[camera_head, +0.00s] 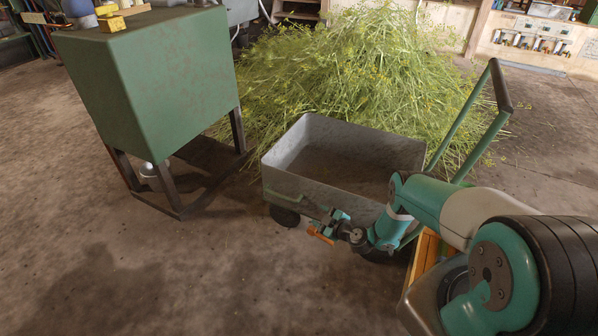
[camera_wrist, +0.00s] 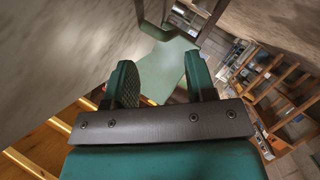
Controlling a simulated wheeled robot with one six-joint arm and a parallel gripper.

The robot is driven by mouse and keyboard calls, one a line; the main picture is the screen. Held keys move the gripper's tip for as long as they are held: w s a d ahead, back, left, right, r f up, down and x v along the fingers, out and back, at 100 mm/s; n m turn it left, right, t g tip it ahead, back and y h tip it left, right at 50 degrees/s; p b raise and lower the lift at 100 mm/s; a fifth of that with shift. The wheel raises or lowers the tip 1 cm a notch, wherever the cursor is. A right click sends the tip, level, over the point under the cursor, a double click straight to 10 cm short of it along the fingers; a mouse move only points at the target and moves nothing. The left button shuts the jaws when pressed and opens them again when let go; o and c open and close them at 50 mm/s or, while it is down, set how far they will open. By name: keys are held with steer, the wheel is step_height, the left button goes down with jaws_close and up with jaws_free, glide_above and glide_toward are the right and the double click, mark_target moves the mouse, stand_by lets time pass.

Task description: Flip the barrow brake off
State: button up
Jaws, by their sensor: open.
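The barrow (camera_head: 285,181) is a grey tub on a green frame with dark wheels and a tall handle (camera_head: 503,88) at its right; the tub looks empty. My gripper (camera_head: 328,224) is low beside the tub's near side, close to the near left wheel (camera_head: 285,216). In the wrist view my gripper (camera_wrist: 160,72) is open, with nothing clearly between its fingers. A small orange piece (camera_head: 319,236) shows right at the gripper in the head view. I cannot tell whether it is the brake lever, or whether the gripper touches it.
A green box on dark legs (camera_head: 165,80) stands left of the barrow. A heap of yellow-green herbs (camera_head: 350,60) lies behind it. An orange slatted thing (camera_head: 428,256) is under my arm. The floor in front is clear.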

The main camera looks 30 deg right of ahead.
steer(key=w+a+r+g+y+p, duration=0.1)
steer(key=w+a+r+p, duration=0.1)
steer(key=r, duration=0.6)
steer(key=w+a+r+n+g+y+p, duration=0.1)
steer(key=w+a+r+y, duration=0.1)
steer(key=w+r, duration=0.3)
steer(key=shift+a+r+y+p, duration=0.35)
steer(key=shift+a+r, duration=0.3)
steer(key=shift+r, duration=0.8)
